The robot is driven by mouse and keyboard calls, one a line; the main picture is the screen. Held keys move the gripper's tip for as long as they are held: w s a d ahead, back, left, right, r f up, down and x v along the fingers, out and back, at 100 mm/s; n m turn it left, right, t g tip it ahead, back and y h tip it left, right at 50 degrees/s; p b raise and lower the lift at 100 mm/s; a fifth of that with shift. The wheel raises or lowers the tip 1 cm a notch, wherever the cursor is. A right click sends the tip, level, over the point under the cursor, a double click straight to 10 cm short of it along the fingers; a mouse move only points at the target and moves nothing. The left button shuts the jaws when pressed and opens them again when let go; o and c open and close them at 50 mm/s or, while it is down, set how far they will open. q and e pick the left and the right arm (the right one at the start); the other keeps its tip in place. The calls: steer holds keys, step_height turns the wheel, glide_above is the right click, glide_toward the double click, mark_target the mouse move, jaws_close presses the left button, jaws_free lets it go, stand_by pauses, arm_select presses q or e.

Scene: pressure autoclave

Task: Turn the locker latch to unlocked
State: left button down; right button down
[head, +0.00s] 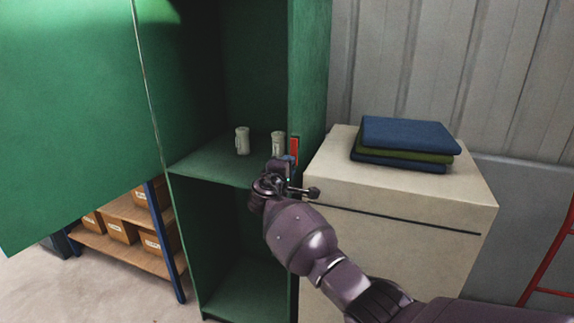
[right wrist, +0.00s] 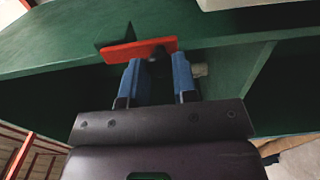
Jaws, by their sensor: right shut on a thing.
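The locker latch is a red bar (head: 294,148) on the right front post of the green locker (head: 310,95). It stands roughly upright, along the post, in the head view. In the right wrist view the red latch (right wrist: 125,51) lies across the picture just beyond my fingertips, with a dark knob at its middle. My right gripper (right wrist: 158,70) has its blue fingers on either side of that knob and is shut on the latch. In the head view the right gripper (head: 290,165) partly covers the latch's lower end. My left gripper is not in view.
The green locker door (head: 75,110) hangs open at the left. A beige cabinet (head: 400,210) with folded cloths (head: 405,140) stands right of the locker. A rack with boxes (head: 118,229) is at lower left.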

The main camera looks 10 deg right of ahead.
stand_by(0.3)
steer(key=c, duration=0.9)
jaws_free()
steer(key=v, duration=1)
steer(key=shift+s+a+b, duration=0.25)
steer(key=shift+s+b, duration=0.1)
